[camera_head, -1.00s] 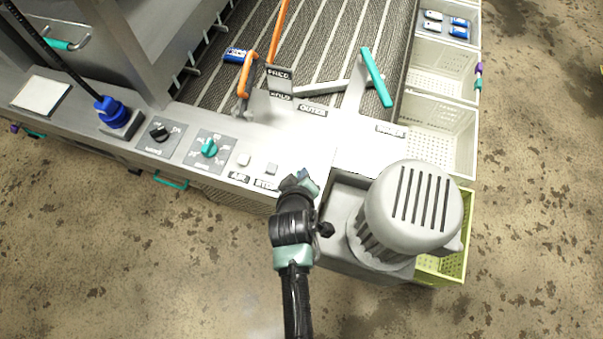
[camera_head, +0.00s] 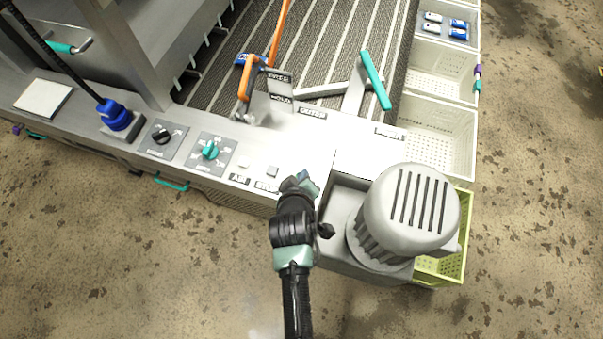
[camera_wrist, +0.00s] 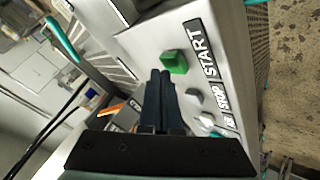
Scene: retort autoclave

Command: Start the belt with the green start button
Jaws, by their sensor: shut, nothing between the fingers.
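The green start button (camera_wrist: 174,61) shows whole in the wrist view, on the pale metal panel beside the START label (camera_wrist: 203,47). My gripper (camera_wrist: 160,74) is shut and empty; its fingertips appear just left of and below the button in that view. I cannot tell whether they touch it. In the head view my gripper (camera_head: 305,181) is over the panel's right end, right of the STOP label (camera_head: 267,186), and hides the start button. The ribbed belt (camera_head: 338,45) lies behind the panel.
A grey stop button (camera_wrist: 194,97) and a white button (camera_wrist: 207,121) sit close to the start button. A grey motor (camera_head: 412,210) stands right of my gripper. A teal lever (camera_head: 375,80) and an orange rod (camera_head: 272,58) rise near the belt.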

